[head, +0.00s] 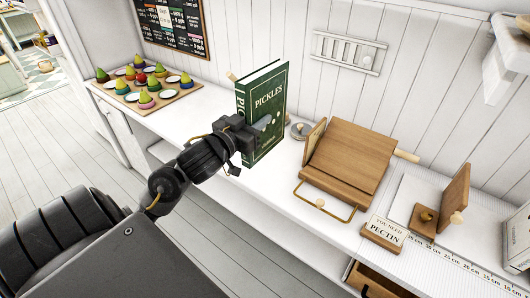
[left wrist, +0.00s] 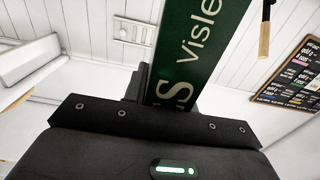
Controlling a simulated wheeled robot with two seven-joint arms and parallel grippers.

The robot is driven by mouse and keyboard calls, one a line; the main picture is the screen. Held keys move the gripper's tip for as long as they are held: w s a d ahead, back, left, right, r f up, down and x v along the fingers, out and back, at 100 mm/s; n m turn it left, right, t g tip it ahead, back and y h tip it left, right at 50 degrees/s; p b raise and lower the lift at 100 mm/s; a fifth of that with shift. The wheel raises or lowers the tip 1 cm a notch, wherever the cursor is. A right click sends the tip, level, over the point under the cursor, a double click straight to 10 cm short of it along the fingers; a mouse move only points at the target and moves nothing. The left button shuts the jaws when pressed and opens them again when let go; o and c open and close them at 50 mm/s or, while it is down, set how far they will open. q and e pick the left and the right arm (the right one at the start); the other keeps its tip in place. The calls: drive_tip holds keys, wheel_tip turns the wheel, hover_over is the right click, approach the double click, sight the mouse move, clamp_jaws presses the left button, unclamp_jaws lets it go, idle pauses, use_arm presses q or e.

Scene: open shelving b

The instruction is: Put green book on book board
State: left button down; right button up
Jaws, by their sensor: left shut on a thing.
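The green book (head: 266,98), with "PICKLES" on its cover, stands upright above or on the white counter. Its green spine with white letters fills the middle of the left wrist view (left wrist: 200,45). My left gripper (head: 262,127) is shut on the book at its lower middle; I cannot tell whether the book touches the counter. The wooden book board (head: 346,160) is tilted on the counter to the right of the book, with a brass wire ledge at its front. Its sloping face is bare. My right gripper is not in view.
A tray (head: 166,97) of several coloured fruits and small dishes lies at the left. A small round metal piece (head: 299,130) sits between book and board. A "PECTIN" sign (head: 384,232) and a wooden bookend (head: 454,198) stand at the right. The wall closes off the back.

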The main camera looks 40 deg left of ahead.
use_arm(q)
drive_tip(key=shift+w+a, duration=0.2)
drive_tip(key=w+a+f, duration=0.8)
drive_tip(key=w+f, duration=0.2)
drive_tip(key=f, duration=0.2)
drive_tip(key=shift+w+f+b, duration=0.35)
drive_tip(key=shift+f+b, duration=0.05)
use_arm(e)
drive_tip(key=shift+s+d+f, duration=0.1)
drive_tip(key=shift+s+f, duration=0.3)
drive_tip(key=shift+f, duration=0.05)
